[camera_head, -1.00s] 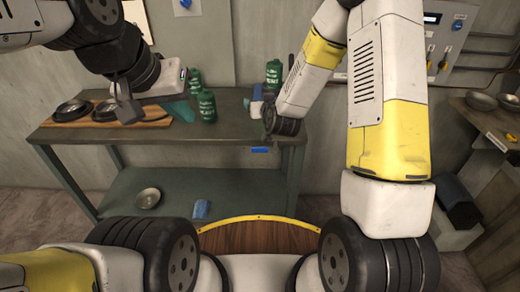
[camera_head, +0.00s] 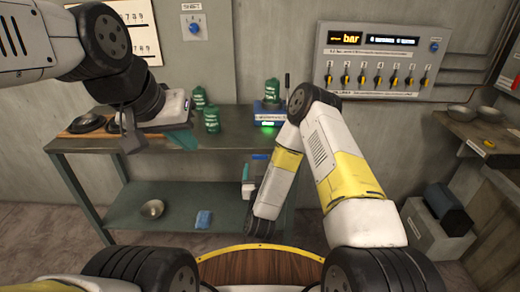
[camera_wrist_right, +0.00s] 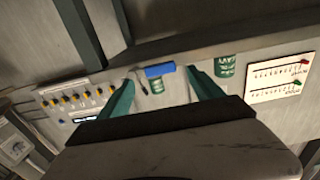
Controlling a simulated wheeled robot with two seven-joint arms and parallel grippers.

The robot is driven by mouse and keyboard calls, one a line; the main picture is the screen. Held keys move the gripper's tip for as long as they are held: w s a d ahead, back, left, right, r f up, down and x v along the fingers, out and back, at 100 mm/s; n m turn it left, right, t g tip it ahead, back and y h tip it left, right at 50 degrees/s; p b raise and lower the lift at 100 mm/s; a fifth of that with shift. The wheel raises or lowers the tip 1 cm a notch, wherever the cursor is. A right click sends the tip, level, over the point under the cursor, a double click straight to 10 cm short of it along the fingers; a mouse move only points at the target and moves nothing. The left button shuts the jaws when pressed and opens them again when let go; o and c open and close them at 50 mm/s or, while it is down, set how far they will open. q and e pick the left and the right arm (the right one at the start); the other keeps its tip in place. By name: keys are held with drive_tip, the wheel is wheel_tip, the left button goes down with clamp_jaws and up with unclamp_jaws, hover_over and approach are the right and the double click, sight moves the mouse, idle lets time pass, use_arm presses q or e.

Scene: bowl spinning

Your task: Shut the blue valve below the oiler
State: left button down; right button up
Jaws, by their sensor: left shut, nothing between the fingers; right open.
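No part reads clearly as an oiler with a valve below it. Blue parts in the head view are a round knob (camera_head: 195,28) on a wall plate, a small knob (camera_head: 435,46) on the panel, a blue box (camera_head: 268,113) with a green can on top, and a blue strip (camera_head: 260,157) on the table's front edge. My right gripper (camera_head: 247,178) is low before that edge, mostly hidden by my arm. In the right wrist view, upside down, my right gripper (camera_wrist_right: 160,78) is open and empty. My left gripper (camera_head: 155,135) is shut and empty above the table's left part.
The table (camera_head: 230,142) also bears green cans (camera_head: 211,119) and dark bowls (camera_head: 88,122). Its lower shelf holds a bowl (camera_head: 152,208) and a blue item (camera_head: 204,219). A side bench (camera_head: 480,130) stands right.

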sight(260, 158)
drive_tip(key=w, duration=0.7)
drive_tip(key=shift+w, duration=0.25)
clamp_jaws()
